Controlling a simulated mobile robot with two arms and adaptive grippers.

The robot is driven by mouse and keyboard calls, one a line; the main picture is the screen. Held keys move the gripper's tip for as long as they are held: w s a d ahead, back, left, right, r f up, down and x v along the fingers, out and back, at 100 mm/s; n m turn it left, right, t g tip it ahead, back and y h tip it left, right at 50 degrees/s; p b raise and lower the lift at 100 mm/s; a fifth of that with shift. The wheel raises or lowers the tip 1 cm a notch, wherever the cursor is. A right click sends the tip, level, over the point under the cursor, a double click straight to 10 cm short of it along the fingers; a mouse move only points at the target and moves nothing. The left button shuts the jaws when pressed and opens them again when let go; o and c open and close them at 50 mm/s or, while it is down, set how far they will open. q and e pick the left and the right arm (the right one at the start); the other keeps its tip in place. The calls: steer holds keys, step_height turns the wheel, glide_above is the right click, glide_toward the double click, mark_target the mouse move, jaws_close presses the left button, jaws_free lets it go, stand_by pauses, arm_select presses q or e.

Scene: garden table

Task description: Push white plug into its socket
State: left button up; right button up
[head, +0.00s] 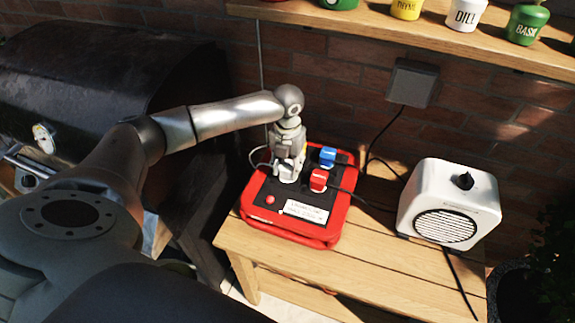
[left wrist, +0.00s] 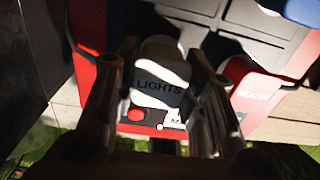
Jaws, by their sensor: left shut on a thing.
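The white plug (head: 287,174), marked LIGHTS in the left wrist view (left wrist: 160,74), is at the left part of the red power box (head: 325,236) with its black top panel. My left gripper (head: 288,164) points down over the panel. Its two fingers (left wrist: 165,100) are on either side of the white plug and shut on it. The socket under the plug is hidden, so I cannot tell whether the plug's pins are in it. A red plug (head: 319,179) and a blue plug (head: 327,154) stand on the panel to the right of the white plug.
The box sits on a wooden table (head: 375,262). A white heater (head: 450,202) stands to the right, with dark cables behind. A grill (head: 95,95) is at the left. A shelf with pots (head: 430,28) runs along the brick wall above.

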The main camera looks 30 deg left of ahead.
stand_by(0.4)
arm_select(q)
steer(key=shift+p, duration=0.4)
stand_by(0.6)
steer(key=shift+p, duration=0.35)
steer(key=shift+p, duration=0.35)
stand_by(0.5)
steer(key=shift+f+b, duration=0.3)
steer(key=shift+f, duration=0.35)
stand_by(0.3)
steer(key=o, duration=1)
steer(key=shift+o, duration=0.2)
